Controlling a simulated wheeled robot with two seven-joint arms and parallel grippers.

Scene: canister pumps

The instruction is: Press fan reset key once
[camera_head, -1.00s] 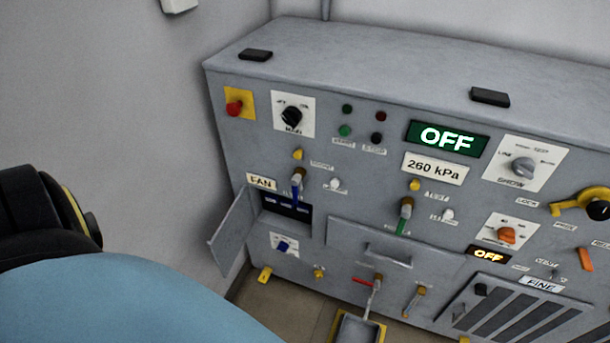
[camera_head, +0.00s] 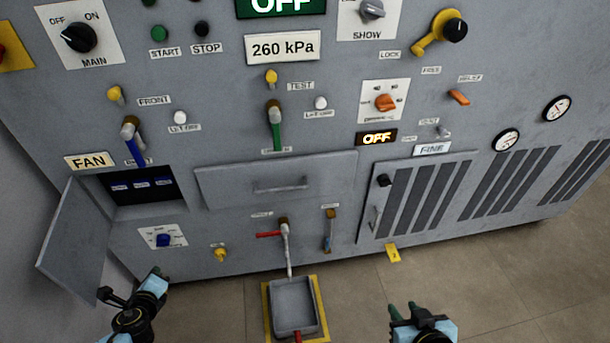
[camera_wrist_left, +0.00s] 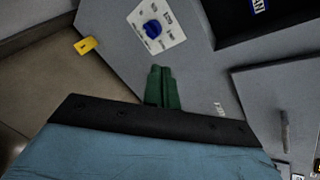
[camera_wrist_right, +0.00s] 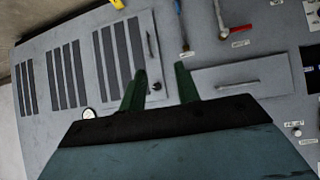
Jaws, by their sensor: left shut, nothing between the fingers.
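The FAN compartment is a dark recess (camera_head: 120,194) in the grey panel, under the FAN label (camera_head: 89,161). Its hinged door (camera_head: 78,235) stands open to the left. Several small blue labelled keys (camera_head: 141,184) sit in a row inside; their lettering is too small to read. My left gripper (camera_head: 157,272) is below the recess, near the panel's lower edge; its green fingers (camera_wrist_left: 162,86) are together and empty in the left wrist view. My right gripper (camera_head: 402,308) is low at centre right, apart from the panel; its fingers (camera_wrist_right: 160,72) are spread and empty.
A blue knob on a white plate (camera_head: 162,238) lies between the left gripper and the recess. A blue-handled lever (camera_head: 134,145) hangs just above the recess. A closed drawer (camera_head: 230,182) is to its right. A grey tray (camera_head: 293,305) stands on the floor between the grippers.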

